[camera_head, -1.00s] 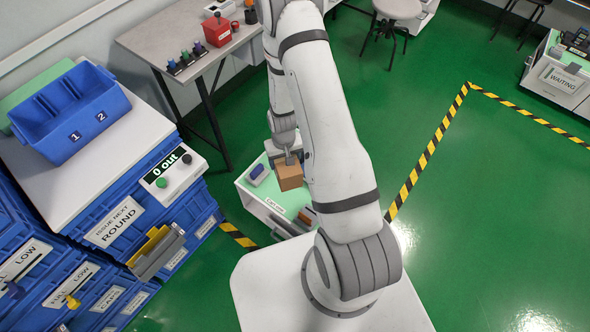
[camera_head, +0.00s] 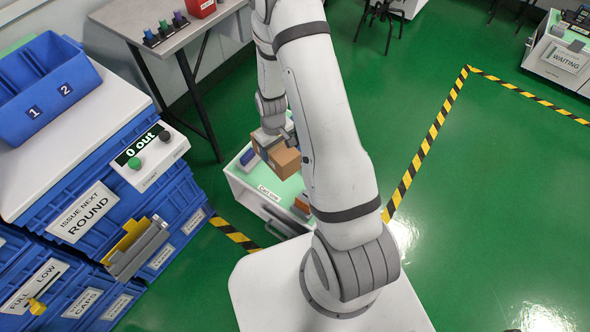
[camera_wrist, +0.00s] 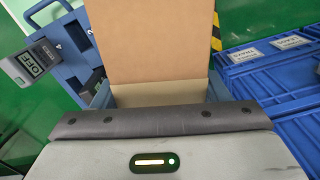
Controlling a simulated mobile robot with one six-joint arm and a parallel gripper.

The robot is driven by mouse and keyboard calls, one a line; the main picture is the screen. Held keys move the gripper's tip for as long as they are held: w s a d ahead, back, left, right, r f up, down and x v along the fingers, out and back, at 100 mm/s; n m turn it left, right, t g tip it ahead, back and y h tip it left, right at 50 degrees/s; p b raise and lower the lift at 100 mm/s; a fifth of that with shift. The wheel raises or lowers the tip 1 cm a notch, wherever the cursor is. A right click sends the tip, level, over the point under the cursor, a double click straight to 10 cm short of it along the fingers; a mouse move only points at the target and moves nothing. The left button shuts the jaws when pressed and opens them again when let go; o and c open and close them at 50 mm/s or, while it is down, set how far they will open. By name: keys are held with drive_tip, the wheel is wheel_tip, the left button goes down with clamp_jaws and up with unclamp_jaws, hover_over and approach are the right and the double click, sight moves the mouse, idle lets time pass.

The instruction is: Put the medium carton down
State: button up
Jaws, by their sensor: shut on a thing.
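The medium carton (camera_head: 276,158) is a plain brown box. In the wrist view the carton (camera_wrist: 150,45) fills the upper middle, close against the dark gripper pad (camera_wrist: 155,119). Whether the carton touches the cart top cannot be told. My arm hides part of the cart's right side.
A small blue thing (camera_head: 249,158) and an orange-brown thing (camera_head: 302,203) are on the cart. Blue crates with a white top (camera_head: 95,130) stand at left, carrying a counter box (camera_head: 152,158) reading "0 out". Green floor is free at right.

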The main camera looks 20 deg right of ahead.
drive_tip(key=f+n+b, duration=0.1)
drive_tip(key=f+b, duration=0.1)
drive_tip(key=b, duration=0.2)
drive_tip(key=f+n+b, duration=0.1)
drive_tip(key=f+b, duration=0.2)
drive_tip(key=b, duration=0.1)
drive_tip(key=shift+w+f+n+b, duration=0.2)
drive_tip(key=shift+f+n+b, duration=0.1)
drive_tip(key=shift+f+n, duration=0.1)
wheel_tip(320, 180, down, 10)
drive_tip(key=b, duration=0.3)
drive_tip(key=shift+r, duration=0.2)
drive_tip(key=shift+f, duration=0.1)
drive_tip(key=o, duration=1.1)
drive_tip(key=shift+s, duration=0.1)
